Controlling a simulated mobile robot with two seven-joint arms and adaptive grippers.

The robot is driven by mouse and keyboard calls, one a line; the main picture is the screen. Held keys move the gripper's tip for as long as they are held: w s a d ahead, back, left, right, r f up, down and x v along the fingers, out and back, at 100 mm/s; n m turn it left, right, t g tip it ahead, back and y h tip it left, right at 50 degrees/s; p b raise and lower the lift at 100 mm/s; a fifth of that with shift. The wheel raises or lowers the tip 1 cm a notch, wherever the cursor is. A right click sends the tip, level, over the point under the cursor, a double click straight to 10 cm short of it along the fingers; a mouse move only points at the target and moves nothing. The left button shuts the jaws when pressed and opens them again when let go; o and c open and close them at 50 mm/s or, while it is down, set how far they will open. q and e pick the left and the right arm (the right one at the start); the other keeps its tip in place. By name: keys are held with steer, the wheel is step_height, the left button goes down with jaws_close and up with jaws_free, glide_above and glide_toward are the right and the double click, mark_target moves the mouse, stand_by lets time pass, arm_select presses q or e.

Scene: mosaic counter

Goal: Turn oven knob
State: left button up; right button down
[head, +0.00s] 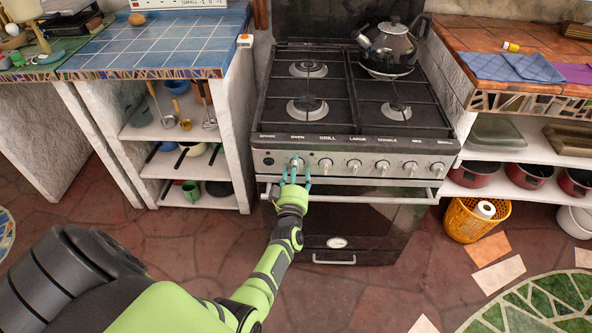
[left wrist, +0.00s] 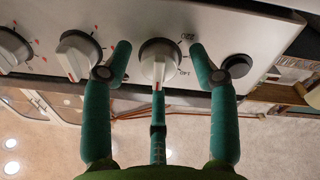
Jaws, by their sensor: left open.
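The stove (head: 350,143) stands ahead, with a row of silver knobs on its front panel. The oven knob (head: 296,161) is the leftmost knob, under the label OVEN. In the left wrist view the pale, round oven knob (left wrist: 159,60) sits between my fingers, its grip bar pointing roughly up and down. My left gripper (head: 297,173) is at the front panel, open around this knob. In the left wrist view gaps show between the knob and the two outer teal fingers; a third finger lies below it. My right gripper is not in view.
A black button (left wrist: 237,66) is close beside one finger. The grill knob (left wrist: 79,55) is close to the other. The oven door handle (head: 385,198) runs below the knobs. A kettle (head: 391,45) stands on the back right burner. Shelves flank the stove.

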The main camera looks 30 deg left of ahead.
arm_select(q)
steer(key=v, duration=0.7)
steer(key=shift+s, duration=0.1)
steer(key=s+d+f+m+g+h, duration=0.25)
steer(key=s+d+f, duration=0.2)
steer(key=f, duration=0.35)
steer(key=s+d+f+m+g+h+p, duration=0.1)
steer(key=s+d+f+m+g+h, duration=0.2)
steer(key=s+f, duration=0.45)
steer(key=s+d+f+m+g+h, duration=0.25)
steer(key=d+f+m, duration=0.2)
steer(key=f, duration=0.45)
steer(key=s+a+f+m+g, duration=0.1)
steer(key=s+f, duration=0.4)
steer(key=s, duration=0.9)
steer(key=s+a+f+m+g, duration=0.1)
steer(key=s+f+m+g, duration=0.2)
steer(key=s, duration=1.1)
step_height(320, 180, down, 3)
steer(key=g, duration=0.3)
steer(key=shift+s+m+h+p, duration=0.15)
steer(key=shift+m+h+p, duration=0.15)
steer(key=shift+h, duration=0.1)
steer(key=shift+r, duration=0.1)
